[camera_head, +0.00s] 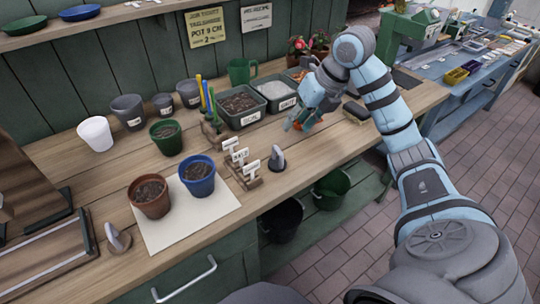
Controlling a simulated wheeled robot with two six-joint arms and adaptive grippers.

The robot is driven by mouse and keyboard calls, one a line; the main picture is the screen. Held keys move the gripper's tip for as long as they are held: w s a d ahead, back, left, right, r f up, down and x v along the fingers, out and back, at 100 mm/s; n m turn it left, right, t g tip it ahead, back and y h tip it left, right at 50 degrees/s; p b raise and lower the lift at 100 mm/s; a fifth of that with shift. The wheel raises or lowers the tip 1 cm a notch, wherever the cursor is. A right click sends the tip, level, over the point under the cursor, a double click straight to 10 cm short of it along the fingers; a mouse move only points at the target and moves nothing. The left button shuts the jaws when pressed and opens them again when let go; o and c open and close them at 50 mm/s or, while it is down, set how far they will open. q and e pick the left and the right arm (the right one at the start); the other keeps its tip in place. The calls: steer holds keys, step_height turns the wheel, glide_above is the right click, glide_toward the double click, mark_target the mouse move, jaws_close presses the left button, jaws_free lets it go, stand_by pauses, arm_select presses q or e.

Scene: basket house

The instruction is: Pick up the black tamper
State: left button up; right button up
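My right gripper (304,112) is over the bench, beside the gravel tray (278,93), pointing down. Its fingers are small and partly hidden by its own body, so I cannot tell if they are open or shut. Something orange (297,125) shows at the fingertips. I cannot clearly pick out a black tamper. A small dark block-like thing (356,111) lies on the bench just right of the gripper, partly behind my arm; I cannot tell what it is. My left gripper is not in view.
Blue (198,180) and terracotta (150,200) pots of soil stand on a pale sheet (187,222). Wooden label holders (240,172) and a grey upright piece (277,159) are near the front edge. A soil tray (238,106) is behind. Buckets (332,189) sit below.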

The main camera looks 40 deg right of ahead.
mark_target(278, 148)
steer(key=x, duration=1.1)
steer(key=shift+s+a+f+b, duration=0.2)
steer(key=shift+a+f+b, duration=0.1)
steer(key=shift+a+b, duration=0.1)
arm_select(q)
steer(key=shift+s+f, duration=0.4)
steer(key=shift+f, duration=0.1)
arm_select(e)
jaws_close()
